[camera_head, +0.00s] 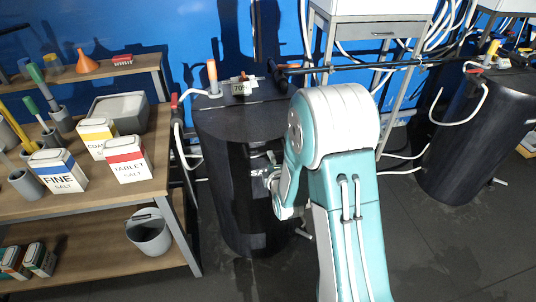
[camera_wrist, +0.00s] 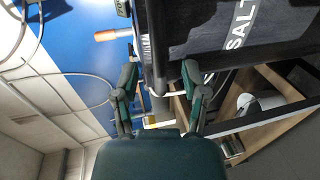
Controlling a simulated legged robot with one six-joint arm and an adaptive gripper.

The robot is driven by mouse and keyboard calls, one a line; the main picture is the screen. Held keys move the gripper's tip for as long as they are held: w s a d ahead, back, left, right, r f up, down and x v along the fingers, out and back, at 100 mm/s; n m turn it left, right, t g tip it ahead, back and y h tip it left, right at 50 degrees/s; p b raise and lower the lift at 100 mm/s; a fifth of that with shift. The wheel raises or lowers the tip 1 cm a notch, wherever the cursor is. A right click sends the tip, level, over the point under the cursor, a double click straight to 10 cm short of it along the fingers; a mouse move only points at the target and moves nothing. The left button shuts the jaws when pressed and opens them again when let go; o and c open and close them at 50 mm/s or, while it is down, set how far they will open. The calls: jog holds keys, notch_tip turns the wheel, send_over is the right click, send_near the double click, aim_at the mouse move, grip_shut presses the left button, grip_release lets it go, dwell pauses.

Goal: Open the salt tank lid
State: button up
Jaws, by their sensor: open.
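The black salt tank (camera_head: 225,180) stands upright in the middle of the head view, partly hidden by my arm. Its lid (camera_head: 225,118) is a dark flat top that looks closed. In the wrist view the tank wall (camera_wrist: 200,25) shows sideways with white SALT lettering. My gripper (camera_wrist: 160,75) is open there, its two fingers apart on either side of the tank's dark upper edge. Whether a finger touches it I cannot tell. In the head view my fingers are mostly hidden by the arm at the tank's front.
A small item marked 70 (camera_head: 240,87) and an orange-handled part (camera_head: 212,75) are at the tank's rear top. A wooden shelf (camera_head: 95,207) with salt boxes and a grey bucket (camera_head: 149,236) stands left. Another black tank (camera_head: 470,140) stands right. Floor between the tanks is clear.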

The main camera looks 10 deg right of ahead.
jog(key=shift+x, duration=2.3)
jog(key=shift+r, duration=0.1)
grip_shut()
